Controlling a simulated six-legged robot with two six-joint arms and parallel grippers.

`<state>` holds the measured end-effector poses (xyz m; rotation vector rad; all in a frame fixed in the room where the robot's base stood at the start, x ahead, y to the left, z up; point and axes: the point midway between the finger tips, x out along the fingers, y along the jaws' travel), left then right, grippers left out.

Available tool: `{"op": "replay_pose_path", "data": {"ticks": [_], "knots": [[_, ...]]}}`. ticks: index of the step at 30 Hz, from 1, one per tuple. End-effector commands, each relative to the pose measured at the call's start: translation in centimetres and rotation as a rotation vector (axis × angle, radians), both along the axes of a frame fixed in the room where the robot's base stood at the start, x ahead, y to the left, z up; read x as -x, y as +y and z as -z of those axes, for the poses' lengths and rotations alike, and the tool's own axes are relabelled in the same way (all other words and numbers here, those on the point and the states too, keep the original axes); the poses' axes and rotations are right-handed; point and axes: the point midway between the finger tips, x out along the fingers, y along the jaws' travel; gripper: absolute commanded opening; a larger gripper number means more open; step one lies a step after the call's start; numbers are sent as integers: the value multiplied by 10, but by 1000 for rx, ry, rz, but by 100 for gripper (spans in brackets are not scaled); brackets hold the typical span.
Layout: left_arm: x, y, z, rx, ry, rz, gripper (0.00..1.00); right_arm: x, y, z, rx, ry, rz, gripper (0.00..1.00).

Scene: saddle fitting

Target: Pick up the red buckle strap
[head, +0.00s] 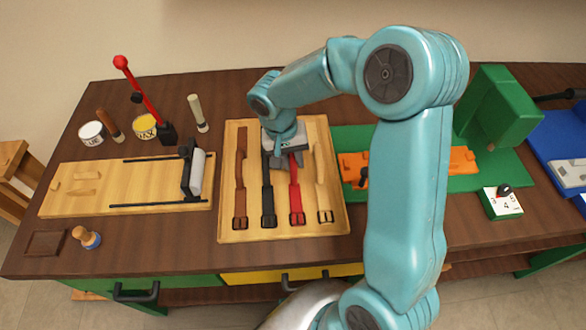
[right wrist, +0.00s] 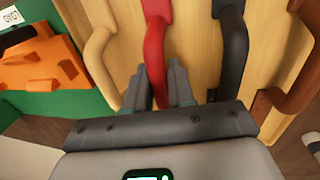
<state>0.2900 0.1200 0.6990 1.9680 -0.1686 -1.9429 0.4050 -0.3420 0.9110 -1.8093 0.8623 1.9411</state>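The red buckle strap (head: 296,196) lies in a light wooden tray (head: 283,233), with its buckle toward the front edge. It is between a black strap on its left and a tan strap on its right in the head view. My right gripper (head: 286,160) is down at the strap's far part. In the right wrist view, the red strap (right wrist: 156,52) runs down between the two close-set fingers (right wrist: 160,90), which appear shut on its raised part. The strap's far end is hidden by the gripper. My left gripper is not in view.
The black strap (head: 268,200) and tan strap (head: 320,165) flank the red one closely; a brown strap (head: 240,180) lies farther left. A wooden board with a roller (head: 196,175) stands left of the tray. A green mat with an orange block (head: 462,158) is at right.

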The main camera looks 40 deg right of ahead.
Motion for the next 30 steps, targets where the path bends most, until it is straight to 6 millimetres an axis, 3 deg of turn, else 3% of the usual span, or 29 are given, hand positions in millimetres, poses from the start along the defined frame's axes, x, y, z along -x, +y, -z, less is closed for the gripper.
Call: {"op": "replay_pose_path", "data": {"ticks": [11, 17, 23, 30], "knots": [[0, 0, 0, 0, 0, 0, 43, 0, 0, -1, 0, 0, 0, 0], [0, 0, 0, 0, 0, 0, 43, -1, 0, -18, 1, -3, 2, 0], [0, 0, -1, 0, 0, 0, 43, -1, 0, -65, 2, -8, 1, 0], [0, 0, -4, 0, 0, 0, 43, -1, 0, -137, 1, -6, 0, 0]]}}
